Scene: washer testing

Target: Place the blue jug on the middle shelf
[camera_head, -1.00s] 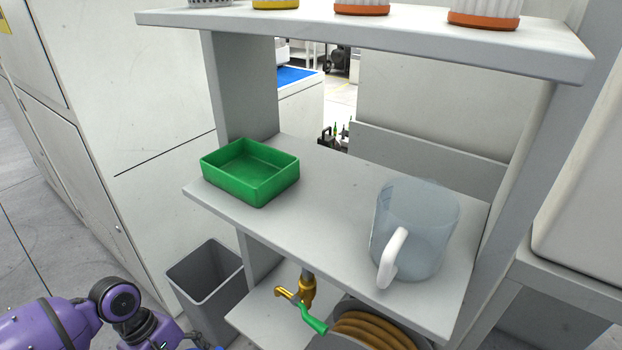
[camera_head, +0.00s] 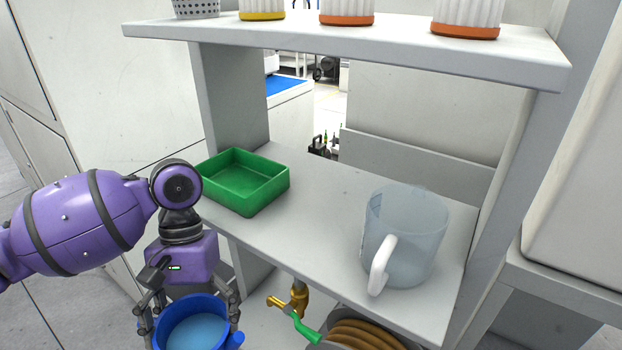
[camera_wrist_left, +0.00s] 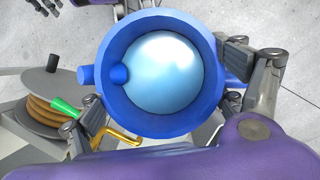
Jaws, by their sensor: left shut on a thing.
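The blue jug (camera_head: 192,324) is at the bottom of the head view, in front of the shelf unit and lower than the middle shelf. My left gripper (camera_head: 190,312) is shut on it, with a finger on each side. The left wrist view looks down into the round blue jug (camera_wrist_left: 108,108), with pale, shiny contents inside and my left gripper (camera_wrist_left: 165,95) around it. The middle shelf (camera_head: 310,215) carries a green tray on its left and a clear jug on its right.
The green tray (camera_head: 248,197) and the clear jug (camera_head: 412,240) with a white handle leave bare shelf between them. Below are a brass tap (camera_head: 298,297) with a green lever and a hose reel (camera_head: 360,335).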

